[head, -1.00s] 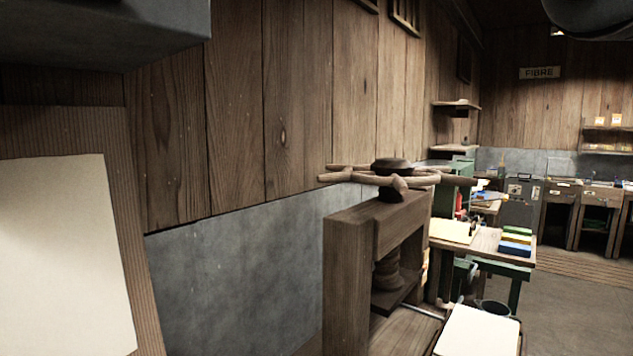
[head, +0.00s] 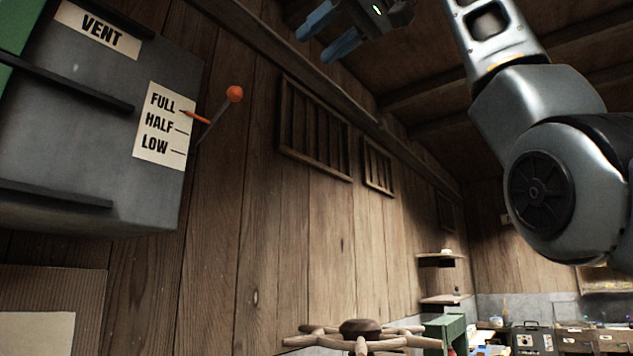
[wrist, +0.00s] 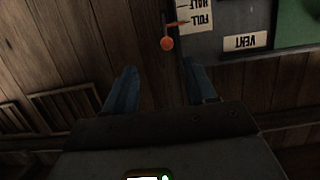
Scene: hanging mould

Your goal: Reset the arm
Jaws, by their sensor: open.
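My gripper (head: 331,32) is at the top of the head view, with its two blue fingers apart and nothing between them. My arm comes down on the right side of that view. In the wrist view my gripper (wrist: 157,85) is open, its fingers spread toward the plank wall and the vent box. The orange knob of the vent lever (head: 235,93) stands clear of the fingers, and it also shows in the wrist view (wrist: 167,44). The lever's orange pointer is at FULL on the FULL, HALF, LOW label (head: 163,125).
The grey vent box (head: 75,130) hangs at the left. Slatted grilles (head: 314,127) are on the plank wall. The wooden spoked wheel (head: 361,336) is at the bottom, and small shelves (head: 440,261) are farther back. The air between gripper and wall looks clear.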

